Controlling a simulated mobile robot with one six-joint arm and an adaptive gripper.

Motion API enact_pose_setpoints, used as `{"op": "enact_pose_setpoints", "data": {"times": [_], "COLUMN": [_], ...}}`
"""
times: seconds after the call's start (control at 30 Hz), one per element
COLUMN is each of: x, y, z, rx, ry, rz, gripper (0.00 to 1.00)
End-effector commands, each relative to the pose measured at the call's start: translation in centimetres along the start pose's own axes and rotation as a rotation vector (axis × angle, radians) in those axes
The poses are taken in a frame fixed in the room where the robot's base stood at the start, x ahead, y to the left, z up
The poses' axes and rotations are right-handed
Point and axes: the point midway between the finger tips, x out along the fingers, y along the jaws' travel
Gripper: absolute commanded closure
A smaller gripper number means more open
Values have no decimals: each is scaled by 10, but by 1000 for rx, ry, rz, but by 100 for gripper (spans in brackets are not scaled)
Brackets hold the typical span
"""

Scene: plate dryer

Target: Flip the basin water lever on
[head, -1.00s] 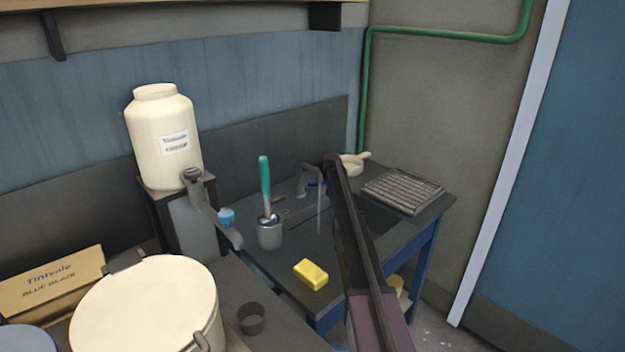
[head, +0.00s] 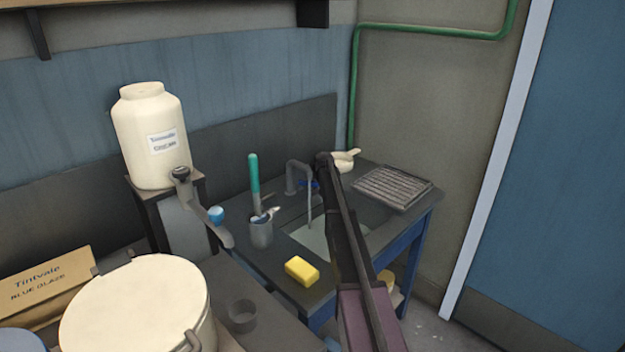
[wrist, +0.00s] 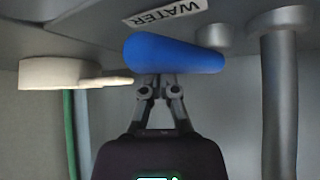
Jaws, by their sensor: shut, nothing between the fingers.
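The blue water lever (wrist: 172,54) lies across the upper middle of the wrist view, beside a white WATER label (wrist: 165,10). My gripper (wrist: 159,78) is shut and empty, its fingertips right at the lever's edge, seemingly touching it. In the head view the lever (head: 312,184) is a small blue piece beside the grey tap (head: 291,178), partly hidden by my arm. A thin pale stream seems to fall from the spout into the basin (head: 308,240), which looks pale inside. My arm hides the basin's right part.
A white scoop (head: 345,160) and a ridged rack (head: 392,187) stand behind and right of my arm. A yellow sponge (head: 302,271) and a grey cup (head: 261,233) with a green-handled tool stand in front and left. A cream jug (head: 155,135) stands further left.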

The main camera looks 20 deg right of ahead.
Motion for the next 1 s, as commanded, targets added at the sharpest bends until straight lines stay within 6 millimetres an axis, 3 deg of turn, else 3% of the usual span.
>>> {"op": "enact_pose_setpoints", "data": {"times": [0.47, 0.77, 1.0], "x": [2, 11, -21], "y": [4, 24, 12], "z": [-5, -25, -26], "rx": [0, 1, 0], "ry": [0, 0, 0], "rz": [0, 0, 0], "gripper": [100, 100, 100]}}
